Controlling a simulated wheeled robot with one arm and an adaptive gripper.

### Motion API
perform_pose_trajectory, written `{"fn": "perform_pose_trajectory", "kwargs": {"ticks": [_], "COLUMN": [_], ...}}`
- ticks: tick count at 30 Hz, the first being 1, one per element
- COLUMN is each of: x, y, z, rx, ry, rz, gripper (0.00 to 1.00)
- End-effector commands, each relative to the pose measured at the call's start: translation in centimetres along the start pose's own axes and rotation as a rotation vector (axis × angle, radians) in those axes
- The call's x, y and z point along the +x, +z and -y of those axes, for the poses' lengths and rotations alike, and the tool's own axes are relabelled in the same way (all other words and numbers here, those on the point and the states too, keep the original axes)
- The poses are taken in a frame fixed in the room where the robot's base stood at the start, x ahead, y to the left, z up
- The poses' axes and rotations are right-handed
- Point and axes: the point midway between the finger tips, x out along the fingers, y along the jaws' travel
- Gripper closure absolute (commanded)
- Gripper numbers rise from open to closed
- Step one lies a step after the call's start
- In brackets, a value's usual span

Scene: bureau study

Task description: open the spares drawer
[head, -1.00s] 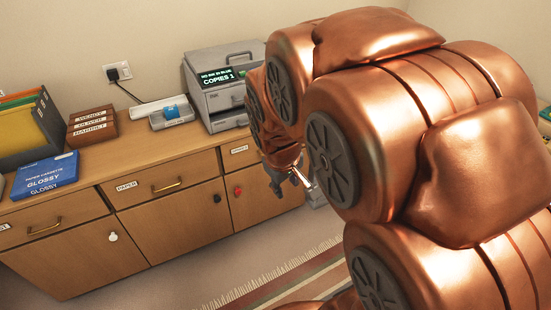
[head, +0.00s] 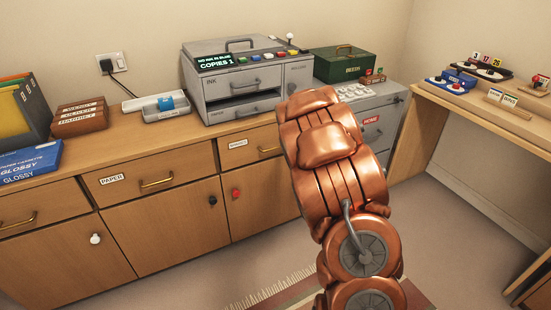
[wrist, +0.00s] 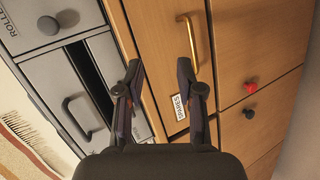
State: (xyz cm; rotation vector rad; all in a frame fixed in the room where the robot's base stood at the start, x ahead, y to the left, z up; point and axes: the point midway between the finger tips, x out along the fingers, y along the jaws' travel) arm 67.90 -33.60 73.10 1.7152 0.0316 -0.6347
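The spares drawer (head: 250,148) is a wooden front at the right end of the cabinet row in the head view, flush and shut. Its brass handle (head: 268,150) shows beside my arm. In the wrist view the drawer front (wrist: 152,25) appears turned on its side, with its SPARES label (wrist: 178,107) and brass handle (wrist: 192,45). My gripper (wrist: 159,70) is open and empty in front of it. The handle lies just up and right of the right fingertip, not between the fingers. The gripper is hidden behind my arm in the head view.
Red (wrist: 251,88) and black (wrist: 249,113) knobs sit on neighbouring doors. A printer (head: 245,85) and a green box (head: 345,63) stand above. A desk (head: 480,108) is at right.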

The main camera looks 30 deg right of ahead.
Motion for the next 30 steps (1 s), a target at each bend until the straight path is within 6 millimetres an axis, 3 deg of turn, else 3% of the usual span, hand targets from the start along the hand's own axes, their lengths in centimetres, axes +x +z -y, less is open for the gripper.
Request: {"fn": "perform_pose_trajectory", "kwargs": {"ticks": [1, 4, 12, 22, 30], "x": [1.9, 4.2, 7.0, 7.9, 10.3], "y": [0.5, 0.2, -0.6, -1.2, -1.9], "z": [2.2, 4.0, 7.3, 7.3, 6.9], "rx": [-0.032, -0.096, -0.190, -0.204, -0.203], "ry": [0.022, 0.081, 0.192, 0.217, 0.217], "rz": [-0.035, -0.113, -0.247, -0.272, -0.272], "gripper": [0.63, 0.63, 0.63, 0.63, 0.63]}}
